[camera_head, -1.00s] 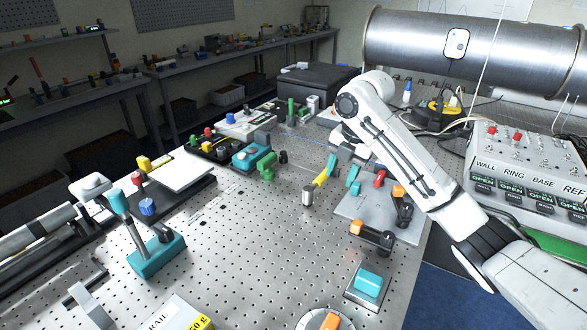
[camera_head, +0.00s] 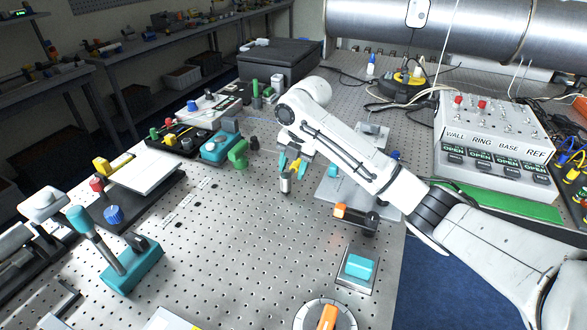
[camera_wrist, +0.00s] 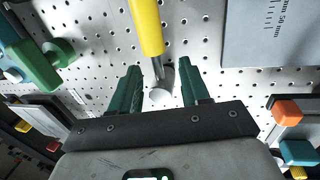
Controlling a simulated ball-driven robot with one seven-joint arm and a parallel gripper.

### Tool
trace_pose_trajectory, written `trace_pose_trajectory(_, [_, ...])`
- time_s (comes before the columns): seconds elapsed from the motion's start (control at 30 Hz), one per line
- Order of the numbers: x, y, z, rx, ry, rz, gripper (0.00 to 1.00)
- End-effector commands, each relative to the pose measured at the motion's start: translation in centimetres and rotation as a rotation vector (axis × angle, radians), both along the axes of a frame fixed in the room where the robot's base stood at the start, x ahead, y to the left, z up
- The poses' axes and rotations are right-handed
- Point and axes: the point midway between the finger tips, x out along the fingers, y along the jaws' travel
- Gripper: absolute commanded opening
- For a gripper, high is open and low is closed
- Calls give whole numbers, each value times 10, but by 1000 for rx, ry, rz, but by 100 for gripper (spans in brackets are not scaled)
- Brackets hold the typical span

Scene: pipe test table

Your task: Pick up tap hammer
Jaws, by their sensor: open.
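The tap hammer has a yellow handle (camera_wrist: 147,25) and a silver metal head (camera_wrist: 161,82). In the head view its metal head (camera_head: 285,184) shows below my gripper (camera_head: 291,164), and the arm and fingers hide part of the handle. In the wrist view my gripper (camera_wrist: 160,68) is open, with one dark green finger on each side of the hammer's grey neck and head. Gaps show between the hammer and both fingers. I cannot tell how far the fingertips are above the table.
A green clamp-like part (camera_head: 238,153) lies left of the hammer. A grey plate (camera_wrist: 270,35) lies to the right in the wrist view. An orange-ended dark part (camera_head: 356,217) and a teal block (camera_head: 360,266) sit nearer. The perforated tabletop (camera_head: 235,240) is clear in front.

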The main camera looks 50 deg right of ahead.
Motion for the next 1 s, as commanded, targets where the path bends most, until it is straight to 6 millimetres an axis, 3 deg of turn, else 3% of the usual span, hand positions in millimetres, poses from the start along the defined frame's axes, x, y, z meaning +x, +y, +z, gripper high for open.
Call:
trace_pose_trajectory(0.2, [7, 3, -26, 0, 3, 1, 46])
trace_pose_trajectory(0.5, [8, 3, -31, -1, 1, 1, 46])
trace_pose_trajectory(1.0, [8, 3, -31, -1, 1, 1, 0])
